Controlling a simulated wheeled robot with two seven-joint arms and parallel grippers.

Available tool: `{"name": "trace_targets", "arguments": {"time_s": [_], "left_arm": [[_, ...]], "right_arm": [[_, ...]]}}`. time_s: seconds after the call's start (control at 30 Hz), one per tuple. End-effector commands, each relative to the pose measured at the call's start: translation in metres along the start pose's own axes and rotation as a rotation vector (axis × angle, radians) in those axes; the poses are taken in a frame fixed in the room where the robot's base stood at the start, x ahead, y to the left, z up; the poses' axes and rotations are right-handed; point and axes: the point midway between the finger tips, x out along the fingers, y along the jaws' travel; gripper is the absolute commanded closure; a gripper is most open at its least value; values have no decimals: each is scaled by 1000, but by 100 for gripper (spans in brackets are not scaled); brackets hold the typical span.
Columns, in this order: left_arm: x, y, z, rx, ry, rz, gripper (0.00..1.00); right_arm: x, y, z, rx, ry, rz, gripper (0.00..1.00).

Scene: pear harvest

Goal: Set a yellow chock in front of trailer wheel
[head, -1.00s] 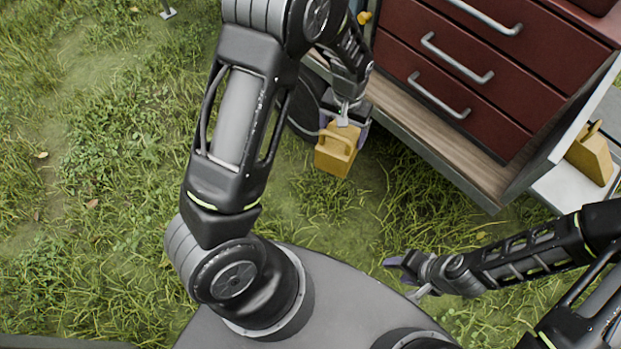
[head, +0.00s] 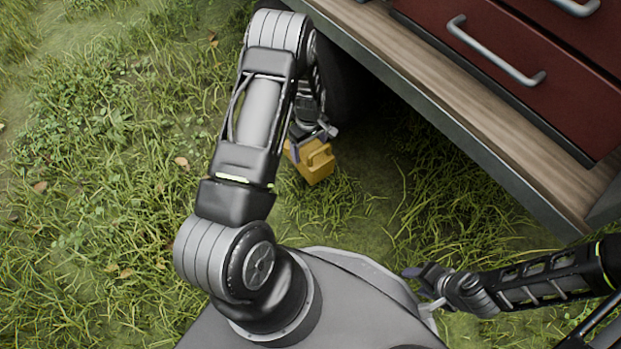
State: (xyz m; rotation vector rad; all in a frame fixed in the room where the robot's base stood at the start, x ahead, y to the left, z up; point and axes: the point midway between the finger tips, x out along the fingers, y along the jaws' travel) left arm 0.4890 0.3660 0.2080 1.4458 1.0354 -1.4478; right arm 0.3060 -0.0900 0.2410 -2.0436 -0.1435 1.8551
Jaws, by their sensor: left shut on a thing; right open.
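A yellow chock (head: 316,161) is held in my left gripper (head: 313,143), which is shut on its handle. The chock is low over the grass; I cannot tell whether it touches the ground. The trailer wheel (head: 346,88) is dark and partly hidden behind my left arm and under the trailer's edge. The chock is on the near side of the wheel, with a gap that is hard to judge. My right gripper (head: 424,285) is open and empty, low at the right beside my base.
The trailer bed (head: 470,120), with its wooden deck and metal edge, runs diagonally across the upper right. A red drawer cabinet (head: 530,95) stands on it. Open grass (head: 110,190) lies to the left.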

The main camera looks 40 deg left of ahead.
Motion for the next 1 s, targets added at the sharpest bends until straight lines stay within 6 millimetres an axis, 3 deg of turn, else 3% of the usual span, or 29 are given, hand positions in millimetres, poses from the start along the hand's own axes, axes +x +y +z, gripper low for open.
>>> {"name": "trace_targets", "arguments": {"time_s": [0.03,0.1,0.47,0.8,1.0], "left_arm": [[11,-2,-2,-19,0,1,91],[14,-2,-4,-34,1,1,91],[14,-3,-4,-37,1,1,91],[66,-4,-4,-36,0,0,91],[76,-3,-4,-36,1,1,91]], "right_arm": [[8,3,0,1,2,0,53],[9,4,0,1,3,1,53],[8,3,-1,1,3,1,53],[34,11,-2,2,13,1,53],[36,12,-4,2,16,0,53]]}}
